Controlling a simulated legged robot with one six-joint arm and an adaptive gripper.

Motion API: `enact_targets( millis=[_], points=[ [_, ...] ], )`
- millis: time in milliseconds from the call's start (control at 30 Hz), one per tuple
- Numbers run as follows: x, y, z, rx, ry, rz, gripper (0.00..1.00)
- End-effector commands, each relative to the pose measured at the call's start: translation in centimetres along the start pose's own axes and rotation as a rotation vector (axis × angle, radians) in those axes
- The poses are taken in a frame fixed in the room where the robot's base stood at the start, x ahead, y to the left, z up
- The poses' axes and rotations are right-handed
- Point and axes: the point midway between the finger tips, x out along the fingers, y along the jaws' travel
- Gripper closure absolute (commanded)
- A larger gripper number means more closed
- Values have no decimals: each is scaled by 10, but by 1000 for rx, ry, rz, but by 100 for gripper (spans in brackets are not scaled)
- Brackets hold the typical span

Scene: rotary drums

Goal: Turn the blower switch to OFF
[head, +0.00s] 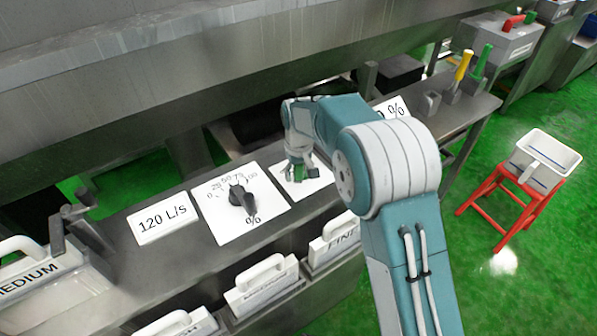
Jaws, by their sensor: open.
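A white panel (318,185) lies on the steel bench, mostly hidden by my gripper and arm. My gripper (301,172) points down over this panel, with its jaws open. A small green patch shows between or just behind the fingers. I cannot tell whether they touch anything. No blower or OFF label is readable, and any switch on this panel is hidden. To its left, a white dial panel (222,217) carries a black knob (241,196) and marks from 0 to 100 %.
A "120 L/s" sign (163,217) and a partly hidden "%" sign (396,107) flank the panels. White handled boxes (262,289) line the bench's front. A steel beam (200,60) runs above. A red stool (515,205) bears a white tub (541,165) at right.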

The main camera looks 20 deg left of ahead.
Motion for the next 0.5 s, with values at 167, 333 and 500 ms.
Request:
enact_targets(
  millis=[167,333,500],
  points=[
    [0,0,0,0,0,0,36],
    [0,0,0,0,0,0,100],
    [0,0,0,0,-1,0,100]
  ],
)
